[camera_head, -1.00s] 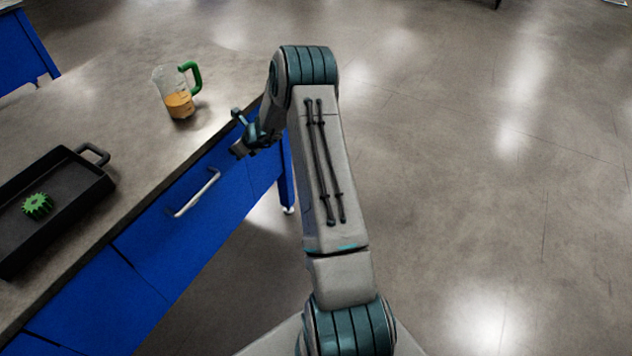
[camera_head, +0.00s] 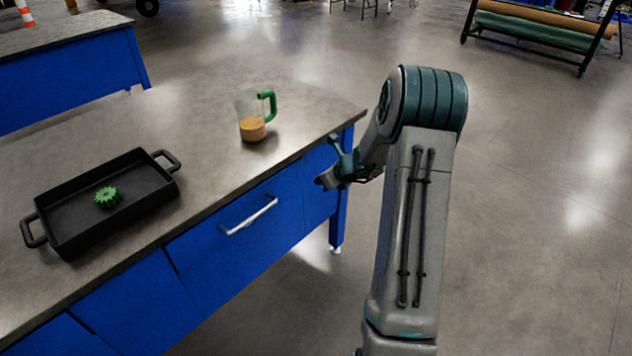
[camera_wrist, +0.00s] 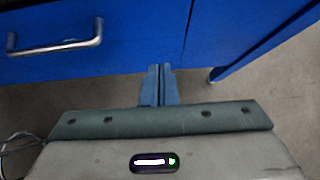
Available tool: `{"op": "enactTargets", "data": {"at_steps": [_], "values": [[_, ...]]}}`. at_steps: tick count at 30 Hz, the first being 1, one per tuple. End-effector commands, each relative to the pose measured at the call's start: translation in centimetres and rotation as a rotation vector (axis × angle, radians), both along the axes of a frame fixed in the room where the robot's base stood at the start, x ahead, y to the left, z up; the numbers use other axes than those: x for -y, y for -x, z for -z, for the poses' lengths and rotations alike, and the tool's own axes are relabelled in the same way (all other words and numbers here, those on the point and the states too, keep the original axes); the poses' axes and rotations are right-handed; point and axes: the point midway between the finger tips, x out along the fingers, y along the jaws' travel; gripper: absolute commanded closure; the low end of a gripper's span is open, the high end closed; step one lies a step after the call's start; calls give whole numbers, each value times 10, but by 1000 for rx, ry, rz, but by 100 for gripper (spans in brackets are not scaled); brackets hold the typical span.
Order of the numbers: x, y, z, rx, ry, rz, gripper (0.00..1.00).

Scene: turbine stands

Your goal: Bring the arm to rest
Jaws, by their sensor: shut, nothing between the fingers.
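My gripper (camera_head: 326,181) is at the end of my bent arm, in front of the blue bench near its right end. It is empty and apart from the bench. In the wrist view my gripper (camera_wrist: 159,70) has its two fingers together, pointing toward the blue bench front (camera_wrist: 140,40). The arm's upper link rises on the right of the head view and folds over at the elbow.
On the bench top (camera_head: 190,110) stand a black tray (camera_head: 70,238) holding a green gear (camera_head: 108,197) and a clear jug (camera_head: 250,122) with a green handle and amber contents. A drawer handle (camera_head: 249,216) sticks out. Open floor (camera_head: 540,200) lies to the right.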

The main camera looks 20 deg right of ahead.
Motion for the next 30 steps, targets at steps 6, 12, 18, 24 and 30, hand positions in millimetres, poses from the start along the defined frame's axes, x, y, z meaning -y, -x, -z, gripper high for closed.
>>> {"op": "enactTargets", "data": {"at_steps": [6, 12, 18, 24, 30], "values": [[3, 5, -5, 1, 1, -1, 100], [-28, 17, -39, 41, 115, -190, 100], [-88, 62, -98, 127, 365, -617, 100], [-134, 125, -143, 206, 614, -1050, 100], [-158, 194, -174, 270, 853, -1469, 100]]}}
